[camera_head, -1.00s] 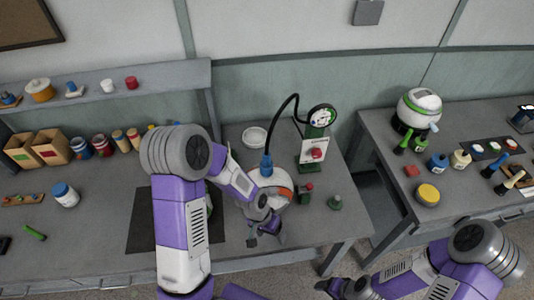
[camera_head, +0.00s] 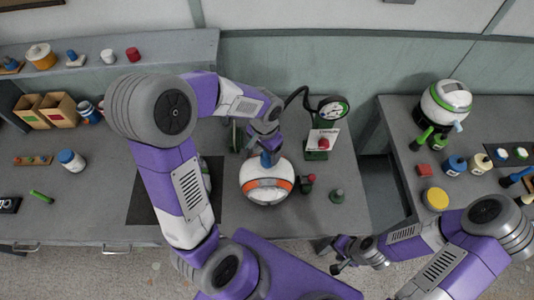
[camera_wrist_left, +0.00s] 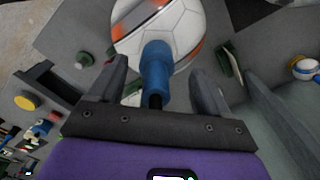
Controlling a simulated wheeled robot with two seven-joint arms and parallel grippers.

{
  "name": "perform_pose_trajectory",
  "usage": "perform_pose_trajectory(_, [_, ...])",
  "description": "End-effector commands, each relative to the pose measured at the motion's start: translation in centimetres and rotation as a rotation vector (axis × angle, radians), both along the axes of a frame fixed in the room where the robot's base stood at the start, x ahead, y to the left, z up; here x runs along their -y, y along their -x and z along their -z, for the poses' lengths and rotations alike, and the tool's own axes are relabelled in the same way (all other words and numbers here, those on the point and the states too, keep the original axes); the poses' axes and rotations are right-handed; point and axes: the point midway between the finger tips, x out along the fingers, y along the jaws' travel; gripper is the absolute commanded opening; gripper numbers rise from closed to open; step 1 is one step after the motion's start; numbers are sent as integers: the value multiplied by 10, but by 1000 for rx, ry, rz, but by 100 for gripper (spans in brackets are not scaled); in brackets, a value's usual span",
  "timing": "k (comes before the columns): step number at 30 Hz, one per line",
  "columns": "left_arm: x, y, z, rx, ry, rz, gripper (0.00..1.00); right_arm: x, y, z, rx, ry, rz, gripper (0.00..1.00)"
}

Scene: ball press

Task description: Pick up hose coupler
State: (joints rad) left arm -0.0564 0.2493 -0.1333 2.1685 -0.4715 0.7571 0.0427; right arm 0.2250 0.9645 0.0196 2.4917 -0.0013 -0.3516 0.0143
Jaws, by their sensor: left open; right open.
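The hose coupler (camera_wrist_left: 156,68) is a blue cylinder on the end of a black hose. In the left wrist view it lies between the two open fingers of my left gripper (camera_wrist_left: 158,80), in front of the ball. In the head view the coupler (camera_head: 266,160) shows just above the white and orange ball (camera_head: 266,183), partly hidden by my left gripper (camera_head: 264,140). My right gripper (camera_head: 345,255) is open and empty at the front, beyond the table's right corner.
A pump stand with a gauge (camera_head: 333,110) stands right of the ball, with the black hose (camera_head: 297,97) arching from it. A red and green piece (camera_head: 307,183) and a green knob (camera_head: 337,195) sit near the ball. A second table (camera_head: 392,120) is at right.

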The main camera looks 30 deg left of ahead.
Motion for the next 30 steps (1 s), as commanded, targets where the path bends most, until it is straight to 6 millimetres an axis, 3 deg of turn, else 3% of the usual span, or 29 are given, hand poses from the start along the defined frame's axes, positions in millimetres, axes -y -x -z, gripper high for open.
perform_pose_trajectory(6, [3, 0, 30, -3, 0, 0, 77, 0, -1, 0, 1, 0, 0, 71])
perform_pose_trajectory(14, [3, 0, 33, 1, 1, 0, 77, 0, -1, 0, 1, 0, 0, 71])
perform_pose_trajectory(27, [3, 0, 32, 1, 1, 0, 13, 0, -1, 0, 1, 0, 0, 71])
perform_pose_trajectory(30, [3, -1, 32, 1, 1, 0, 12, 0, -1, 0, 1, 0, 0, 71])
